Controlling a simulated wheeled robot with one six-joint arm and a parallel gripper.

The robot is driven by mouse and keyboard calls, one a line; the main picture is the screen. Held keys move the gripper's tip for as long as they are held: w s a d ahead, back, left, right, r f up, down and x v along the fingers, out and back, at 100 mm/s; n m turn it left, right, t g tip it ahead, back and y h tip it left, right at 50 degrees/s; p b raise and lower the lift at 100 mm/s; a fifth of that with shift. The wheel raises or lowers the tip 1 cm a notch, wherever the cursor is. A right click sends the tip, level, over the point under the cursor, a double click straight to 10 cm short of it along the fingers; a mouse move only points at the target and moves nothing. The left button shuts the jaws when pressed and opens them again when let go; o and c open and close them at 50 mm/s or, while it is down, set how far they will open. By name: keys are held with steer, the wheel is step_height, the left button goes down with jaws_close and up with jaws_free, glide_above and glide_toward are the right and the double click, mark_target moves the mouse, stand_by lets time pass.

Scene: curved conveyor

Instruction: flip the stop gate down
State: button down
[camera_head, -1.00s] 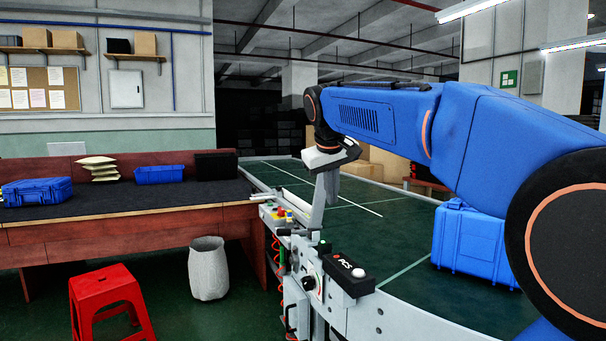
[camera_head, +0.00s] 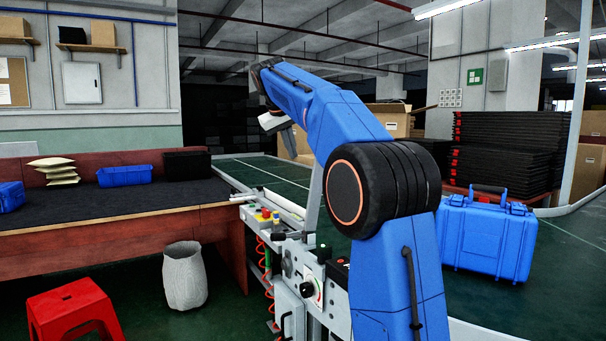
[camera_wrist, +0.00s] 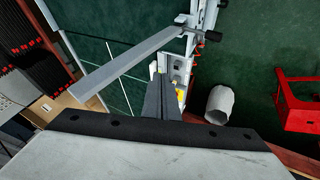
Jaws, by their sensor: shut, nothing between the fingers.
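The stop gate (camera_head: 313,203) is a long grey bar. In the head view it stands raised and steeply tilted at the near edge of the green conveyor (camera_head: 262,178). In the wrist view the stop gate (camera_wrist: 130,62) runs diagonally from its hinge end, near a black knob (camera_wrist: 212,36), towards the lower left. My gripper (camera_wrist: 159,78) is shut and empty, with its dark fingers beside the bar; I see no clear contact. In the head view my arm hides much of the gripper area, and the fingertips are not clear.
A control panel (camera_head: 270,220) with coloured buttons stands by the conveyor edge. A blue case (camera_head: 487,240) sits on the belt at right. A workbench (camera_head: 130,215), a grey bin (camera_head: 184,276) and a red stool (camera_head: 72,312) are at left. Cartons and black stacked crates (camera_head: 505,150) stand behind.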

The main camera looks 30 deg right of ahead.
stand_by(0.3)
steer(key=w+d+f, duration=0.3)
steer(key=d+f, duration=0.5)
steer(key=f, duration=0.1)
steer(key=shift+w, duration=0.4)
steer(key=shift+d, duration=0.2)
